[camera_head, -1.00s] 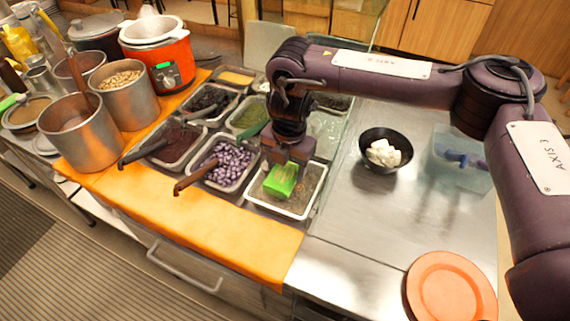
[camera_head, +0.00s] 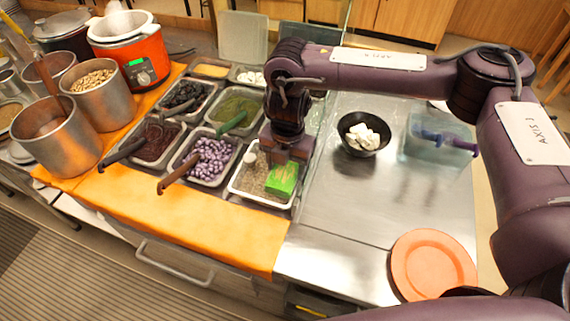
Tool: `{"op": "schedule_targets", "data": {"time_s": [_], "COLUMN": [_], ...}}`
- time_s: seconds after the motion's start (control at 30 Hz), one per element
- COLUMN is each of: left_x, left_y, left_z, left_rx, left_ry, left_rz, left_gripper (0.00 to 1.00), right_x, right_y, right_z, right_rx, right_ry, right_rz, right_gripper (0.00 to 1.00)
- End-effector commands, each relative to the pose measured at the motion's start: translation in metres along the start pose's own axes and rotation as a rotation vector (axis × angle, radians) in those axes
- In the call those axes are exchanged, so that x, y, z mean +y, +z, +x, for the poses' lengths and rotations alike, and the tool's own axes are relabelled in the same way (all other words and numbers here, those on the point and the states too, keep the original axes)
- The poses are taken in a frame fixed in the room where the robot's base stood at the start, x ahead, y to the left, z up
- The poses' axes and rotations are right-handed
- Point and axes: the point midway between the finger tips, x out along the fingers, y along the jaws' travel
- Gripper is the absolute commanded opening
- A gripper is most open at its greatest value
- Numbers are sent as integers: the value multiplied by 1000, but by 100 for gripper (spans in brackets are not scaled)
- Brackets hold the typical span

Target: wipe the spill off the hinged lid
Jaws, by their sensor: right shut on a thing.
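My right gripper (camera_head: 287,161) points down over the front right tray and is shut on a green sponge-like block (camera_head: 282,181). The block is over the right part of the tray; I cannot tell if it touches the contents. A pale flat panel (camera_head: 243,37) stands raised behind the topping trays and looks like a lid. A darker panel (camera_head: 304,38) stands beside it, partly behind my arm. I cannot tell which is the hinged lid, and I make out no spill on either. My left gripper is not in view.
The front right tray (camera_head: 236,190) holds brownish grains and a white ball. Purple beans (camera_head: 209,158) fill the tray to its left, with a brown handle sticking out. A black bowl (camera_head: 362,134), a clear blue bin (camera_head: 425,145) and an orange plate (camera_head: 432,264) stand on the steel counter.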

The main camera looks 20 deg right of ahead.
Motion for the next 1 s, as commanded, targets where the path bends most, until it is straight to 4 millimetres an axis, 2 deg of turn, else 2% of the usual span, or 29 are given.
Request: {"op": "schedule_targets", "data": {"time_s": [0.6, 1.0], "left_x": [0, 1], "left_y": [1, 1], "left_z": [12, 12], "left_rx": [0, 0], "left_ry": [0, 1], "left_rz": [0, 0], "left_gripper": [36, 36], "right_x": [44, 52], "right_y": [-1, -2], "right_z": [1, -1], "right_rx": [-3, -2], "right_ry": [3, 12], "right_rz": [0, -1], "right_gripper": [22, 22]}}
